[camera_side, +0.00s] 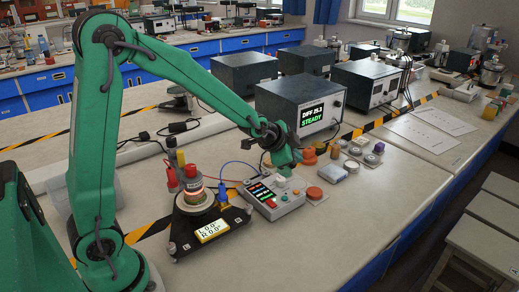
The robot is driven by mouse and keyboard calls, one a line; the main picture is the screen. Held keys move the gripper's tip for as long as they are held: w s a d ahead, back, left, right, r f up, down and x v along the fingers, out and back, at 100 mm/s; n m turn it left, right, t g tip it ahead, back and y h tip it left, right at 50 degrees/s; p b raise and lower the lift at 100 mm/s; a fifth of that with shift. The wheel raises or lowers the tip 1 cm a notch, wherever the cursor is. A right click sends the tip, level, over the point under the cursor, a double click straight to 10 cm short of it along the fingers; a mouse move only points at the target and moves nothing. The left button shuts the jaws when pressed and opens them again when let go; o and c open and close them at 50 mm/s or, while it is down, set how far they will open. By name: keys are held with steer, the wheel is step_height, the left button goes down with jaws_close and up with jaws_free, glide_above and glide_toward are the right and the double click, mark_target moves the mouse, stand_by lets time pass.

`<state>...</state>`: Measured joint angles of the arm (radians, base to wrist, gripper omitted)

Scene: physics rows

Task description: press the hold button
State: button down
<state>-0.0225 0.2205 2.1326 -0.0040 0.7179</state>
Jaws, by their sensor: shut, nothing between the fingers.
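A grey control box (288,207) with a dark screen of coloured lines (263,192) sits on the bench in front of the instruments. My gripper (285,172) is shut and empty, pointing down over the box's back right part. Its tip is close above or on a pale raised piece there; I cannot tell whether they touch. The hold button's label is too small to read, and my gripper hides part of the box top.
An instrument (312,118) behind shows "DIFF 25.3 STEADY". Orange knobs (309,156) and small blocks stand right of my gripper. Blue and red cables lie nearby. The front bench is clear.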

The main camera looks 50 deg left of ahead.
steer(key=shift+w+f, duration=0.25)
steer(key=shift+f, duration=0.1)
stand_by(0.3)
glide_above(293, 194)
steer(key=shift+d+f, duration=0.1)
steer(key=shift+f, duration=4.15)
steer(key=shift+f, duration=0.85)
steer(key=shift+r, duration=0.8)
steer(key=shift+r, duration=0.15)
steer(key=shift+r, duration=2.4)
